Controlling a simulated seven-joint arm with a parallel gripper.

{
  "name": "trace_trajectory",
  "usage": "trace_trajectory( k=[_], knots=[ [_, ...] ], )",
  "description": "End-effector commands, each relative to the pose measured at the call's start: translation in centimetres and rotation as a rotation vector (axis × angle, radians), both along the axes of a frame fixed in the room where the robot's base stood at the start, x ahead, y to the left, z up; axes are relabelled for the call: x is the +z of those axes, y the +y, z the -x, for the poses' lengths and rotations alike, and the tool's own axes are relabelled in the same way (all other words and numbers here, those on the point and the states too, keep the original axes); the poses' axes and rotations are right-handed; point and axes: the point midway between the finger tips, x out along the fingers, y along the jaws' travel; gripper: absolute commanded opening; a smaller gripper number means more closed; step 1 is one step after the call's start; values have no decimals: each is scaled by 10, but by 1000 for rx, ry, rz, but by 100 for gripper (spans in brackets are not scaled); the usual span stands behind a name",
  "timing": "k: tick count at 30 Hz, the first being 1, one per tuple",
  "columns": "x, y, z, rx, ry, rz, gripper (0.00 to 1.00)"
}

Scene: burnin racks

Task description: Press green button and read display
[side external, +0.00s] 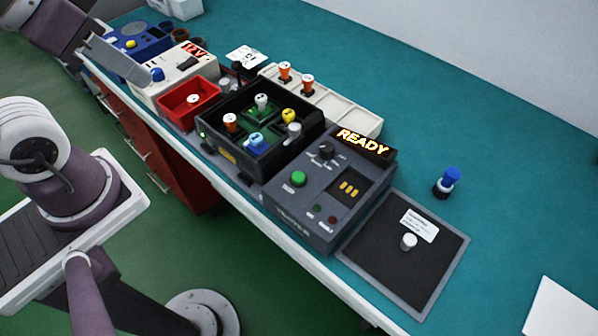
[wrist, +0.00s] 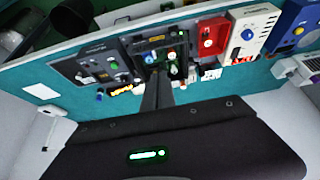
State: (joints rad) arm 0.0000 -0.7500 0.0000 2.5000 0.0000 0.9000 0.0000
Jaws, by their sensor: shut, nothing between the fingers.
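The dark grey tester (side external: 318,215) stands near the front edge of the teal bench. Its round green button (side external: 299,178) is on the left of the top panel, below a black knob. Its display (side external: 363,142) is lit and reads READY in orange letters. The tester (wrist: 85,68) also shows at the left of the wrist view, with the lit display (wrist: 122,89) too small to read there. My gripper (wrist: 158,78) is shut and empty, apart from the tester and its button. In the side view my arm is at the top left, far from the button.
A black tray (side external: 218,153) with several coloured-top parts sits beside the tester. A red bin (side external: 188,103), a white supply (side external: 175,78) showing 12V and a blue unit (side external: 135,43) stand further left. A dark mat (side external: 385,262) and a blue-capped part (side external: 448,180) lie right. The bench's back right is clear.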

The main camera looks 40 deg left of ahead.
Motion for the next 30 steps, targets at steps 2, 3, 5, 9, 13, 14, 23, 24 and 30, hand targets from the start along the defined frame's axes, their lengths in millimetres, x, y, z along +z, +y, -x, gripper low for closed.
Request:
trace_trajectory(
  k=[2,3,5,9,13,14,23,24,30],
  knots=[
    [0,0,0,0,0,0,0],
    [0,0,0,0,0,0,0],
    [0,0,0,0,0,0,0],
    [0,0,0,0,0,0,0],
    [0,0,0,0,0,0,0],
    [0,0,0,0,0,0,0],
    [2,-1,-4,-35,36,-23,0],
    [3,-3,-8,-68,68,-44,0],
    [6,-24,-51,-349,322,-288,0]
  ],
)
